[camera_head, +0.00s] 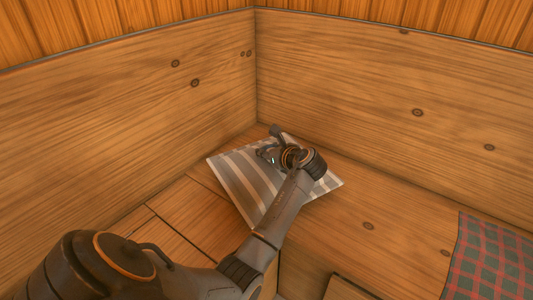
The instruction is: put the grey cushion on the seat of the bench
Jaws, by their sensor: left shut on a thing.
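The grey cushion (243,180) has pale and grey stripes and shows in the head view near the inner corner of the wooden bench (372,226). It looks tilted, over or on the corner of the seat; I cannot tell whether its underside touches the wood. My left gripper (270,155) is shut on the cushion near its far edge. My right gripper is not in view.
High plank backs (120,117) rise on both sides of the corner. A dark plaid cloth (492,258) lies on the seat at the lower right. Bare seat wood lies between the cushion and the cloth.

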